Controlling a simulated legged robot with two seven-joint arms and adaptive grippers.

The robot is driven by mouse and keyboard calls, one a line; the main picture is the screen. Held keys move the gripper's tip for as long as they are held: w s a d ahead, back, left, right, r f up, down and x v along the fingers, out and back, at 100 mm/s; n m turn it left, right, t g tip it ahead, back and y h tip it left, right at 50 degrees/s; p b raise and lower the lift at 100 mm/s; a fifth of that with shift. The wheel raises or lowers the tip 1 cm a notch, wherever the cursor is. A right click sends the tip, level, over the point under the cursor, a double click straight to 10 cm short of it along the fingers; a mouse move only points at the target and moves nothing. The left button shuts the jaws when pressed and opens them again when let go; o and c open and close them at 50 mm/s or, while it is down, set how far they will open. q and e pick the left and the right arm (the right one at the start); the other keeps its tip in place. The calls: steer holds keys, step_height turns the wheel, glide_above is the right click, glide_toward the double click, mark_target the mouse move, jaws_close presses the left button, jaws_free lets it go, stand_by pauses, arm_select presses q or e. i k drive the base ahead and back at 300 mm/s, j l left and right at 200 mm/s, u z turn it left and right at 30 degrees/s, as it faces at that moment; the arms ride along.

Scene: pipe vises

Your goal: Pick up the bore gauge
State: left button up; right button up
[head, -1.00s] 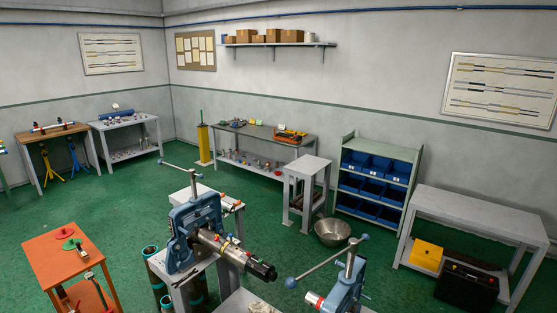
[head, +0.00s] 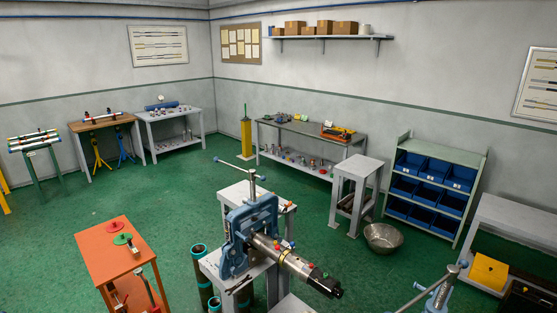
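I cannot pick out the bore gauge with certainty at this size. Small tools with red and green round parts (head: 122,239) lie on the orange table (head: 95,262) at the lower left. Several small items stand on the far grey bench (head: 165,115), where a blue cylinder (head: 158,106) lies with a small pale round thing near it. Neither of my grippers shows in the head view.
A second vise (head: 437,300) is cut off at the lower right. A metal bowl (head: 383,238) sits on the floor by a grey stand (head: 355,180) and a rack of blue bins (head: 435,185). The green floor (head: 165,190) is open between the orange table and the back benches.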

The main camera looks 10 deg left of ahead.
mark_target(135, 252)
steer(key=i+j+u, duration=0.1)
steer(key=u, duration=0.3)
steer(key=i+j+u, duration=0.15)
steer(key=u, duration=0.2)
steer(key=j, duration=0.1)
